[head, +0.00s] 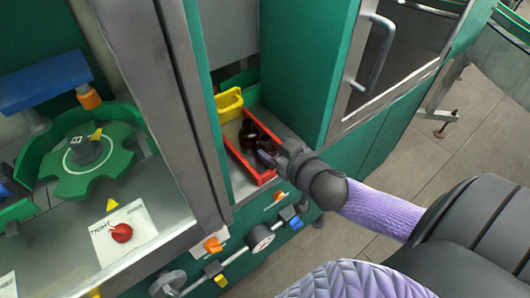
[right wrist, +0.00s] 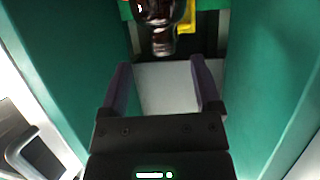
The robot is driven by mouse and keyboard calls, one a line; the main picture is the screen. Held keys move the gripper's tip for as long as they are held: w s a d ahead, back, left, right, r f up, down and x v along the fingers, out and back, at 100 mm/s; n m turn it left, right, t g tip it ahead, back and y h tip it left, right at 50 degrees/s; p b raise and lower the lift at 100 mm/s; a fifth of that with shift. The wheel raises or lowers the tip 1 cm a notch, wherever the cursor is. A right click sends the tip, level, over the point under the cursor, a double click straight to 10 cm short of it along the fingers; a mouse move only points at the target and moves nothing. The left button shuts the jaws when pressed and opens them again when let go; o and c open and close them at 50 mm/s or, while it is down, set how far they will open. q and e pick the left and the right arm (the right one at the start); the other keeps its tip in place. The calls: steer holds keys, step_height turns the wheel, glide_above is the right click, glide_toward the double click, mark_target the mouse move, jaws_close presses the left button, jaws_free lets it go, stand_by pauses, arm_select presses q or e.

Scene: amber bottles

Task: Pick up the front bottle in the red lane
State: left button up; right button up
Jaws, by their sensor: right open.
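The red lane (head: 236,157) is a red-walled channel in the opening of the green machine, in the head view. Dark amber bottles (head: 250,131) stand in it; how many is hard to tell, as my gripper covers part of the lane. My right gripper (head: 272,155) is at the lane's near right side, close to the front bottle. In the right wrist view the right gripper (right wrist: 161,72) has its two fingers apart with nothing between them. A dark amber bottle (right wrist: 156,12) is just beyond the fingertips, its narrow part toward me. My left gripper is not in view.
A yellow piece (head: 229,103) sits at the lane's far end. Green walls (right wrist: 262,70) flank the opening on both sides. Left is a green star-shaped wheel (head: 85,158) behind a grey frame post (head: 184,110). Knobs and a dial (head: 259,237) line the front below.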

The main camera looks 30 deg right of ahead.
mark_target(268, 146)
steer(key=x, duration=0.5)
steer(key=shift+w+a+f+b, duration=0.15)
steer(key=shift+a+f+b, duration=0.05)
steer(key=shift+f+b, duration=0.15)
steer(key=shift+c, duration=0.4)
jaws_close()
